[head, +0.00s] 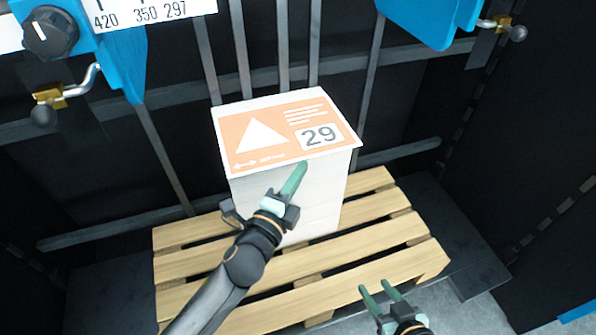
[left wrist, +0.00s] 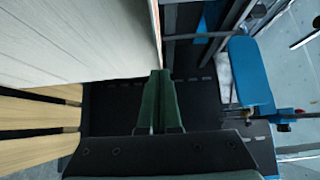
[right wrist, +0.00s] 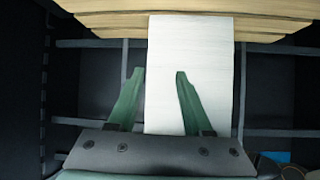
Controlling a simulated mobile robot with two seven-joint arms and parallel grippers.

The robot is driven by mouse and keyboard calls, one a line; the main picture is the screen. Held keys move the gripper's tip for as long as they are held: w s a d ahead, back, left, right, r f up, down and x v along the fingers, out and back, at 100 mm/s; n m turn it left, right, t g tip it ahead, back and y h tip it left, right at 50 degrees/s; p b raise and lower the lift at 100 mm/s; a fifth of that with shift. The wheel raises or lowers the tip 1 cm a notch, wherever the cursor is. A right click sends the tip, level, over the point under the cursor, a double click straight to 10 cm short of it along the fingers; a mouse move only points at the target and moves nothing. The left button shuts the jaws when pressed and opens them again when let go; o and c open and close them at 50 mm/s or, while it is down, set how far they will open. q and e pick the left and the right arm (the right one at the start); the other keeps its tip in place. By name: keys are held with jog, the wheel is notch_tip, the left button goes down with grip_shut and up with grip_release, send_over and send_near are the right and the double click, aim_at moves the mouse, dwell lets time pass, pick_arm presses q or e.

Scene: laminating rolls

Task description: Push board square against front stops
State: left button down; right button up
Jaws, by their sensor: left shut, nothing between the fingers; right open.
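The board with an orange printed top, a white triangle and the number 29 (head: 255,112) lies on a white stack (head: 329,192). Its near right corner seems to overhang the stack slightly. Upright grey bars (head: 283,50), perhaps the front stops, stand behind the stack; contact with the board cannot be told. My left gripper (head: 301,168) is shut and empty at the board's near edge; touching is unclear. In the left wrist view its fingers (left wrist: 158,74) are together beside the pale stack side (left wrist: 70,40). My right gripper (head: 377,287) is open and empty, lower right, apart from the stack.
The stack stands on a slatted wooden pallet (head: 400,233). Blue machine parts (head: 425,18) with clamp handles hang at the upper left and right. A black knob (head: 50,33) and number scale (head: 140,12) are upper left. Dark walls enclose the pallet.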

pick_arm(q)
jog(key=shift+w+a+p, duration=0.2)
jog(key=shift+w+a, duration=0.05)
jog(key=shift+w, duration=0.3)
jog(key=shift+w+a+p, duration=0.15)
jog(key=shift+w+a, duration=0.05)
jog(key=shift+w, duration=0.35)
pick_arm(e)
jog(key=s+f+g, duration=0.2)
jog(key=s+f, duration=0.1)
jog(key=shift+a+f, duration=0.1)
jog(key=shift+f, duration=0.05)
pick_arm(q)
jog(key=shift+s, duration=0.1)
